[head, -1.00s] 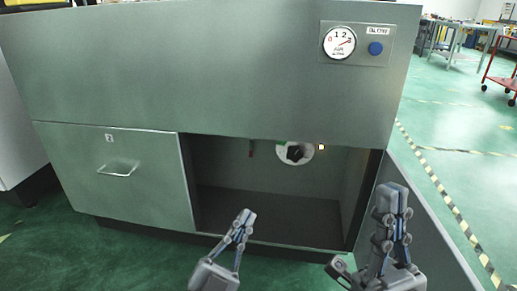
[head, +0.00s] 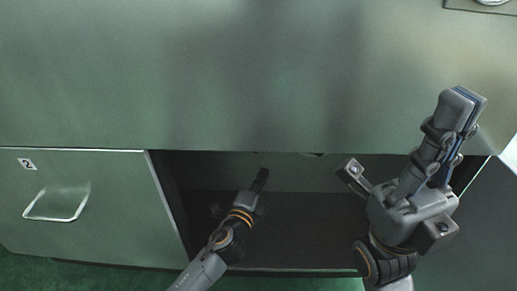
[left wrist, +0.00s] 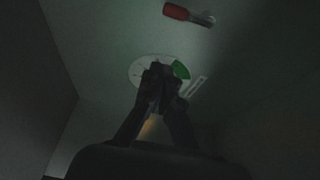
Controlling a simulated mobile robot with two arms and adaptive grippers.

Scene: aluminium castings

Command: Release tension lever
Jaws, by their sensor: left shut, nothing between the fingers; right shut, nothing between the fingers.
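A red handle with a metal end (left wrist: 188,14) shows at the top of the left wrist view. Below it is a white round disc (left wrist: 139,70) with a green sector, mostly covered by my left gripper's fingers. I cannot tell whether the fingers touch it. My left gripper (left wrist: 158,72) is shut and empty; in the head view it (head: 262,174) reaches into the dark open compartment. In the head view the red handle is hidden behind the cabinet's upper panel. My right gripper (head: 466,97) is shut and empty, pointing up in front of the cabinet's right part.
The green-grey cabinet's upper panel (head: 270,90) overhangs the open compartment (head: 310,215). A closed drawer marked 2 (head: 110,200) with a metal handle (head: 57,205) is to the left. A pale strip (left wrist: 197,86) sits beside the disc. Compartment walls flank the left gripper.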

